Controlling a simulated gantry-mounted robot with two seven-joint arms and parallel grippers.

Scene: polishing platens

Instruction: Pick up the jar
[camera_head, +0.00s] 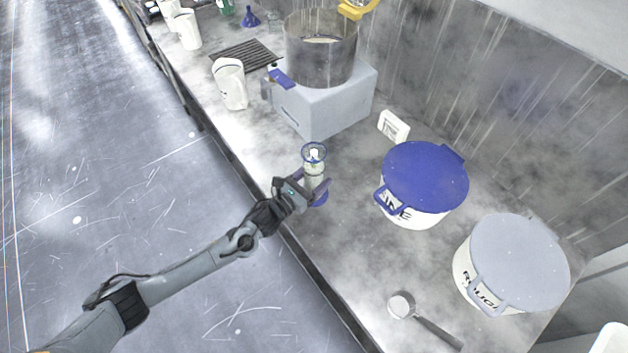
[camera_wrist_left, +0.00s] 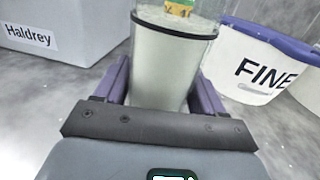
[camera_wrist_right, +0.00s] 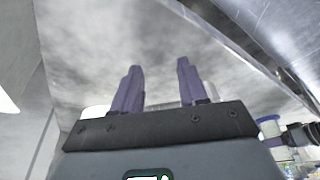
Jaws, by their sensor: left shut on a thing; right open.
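The jar (camera_head: 314,158) is a clear upright cylinder with a blue rim, near the counter's front edge in the head view. My left gripper (camera_head: 316,189) is shut around its lower body. In the left wrist view the jar (camera_wrist_left: 163,70) stands between the two purple fingers, with pale contents and a dark band near the top. The fingers hide part of its sides, and its base is hidden there. I cannot tell whether it touches the counter. My right gripper (camera_wrist_right: 158,82) is open and empty in the right wrist view; it is not in the head view.
A grey box (camera_head: 330,107) bearing a metal pot (camera_head: 318,62) stands behind the jar. A blue-lidded tub (camera_head: 425,180) and a grey-lidded tub (camera_head: 512,262) stand to the right. A scoop (camera_head: 424,319) lies in front.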

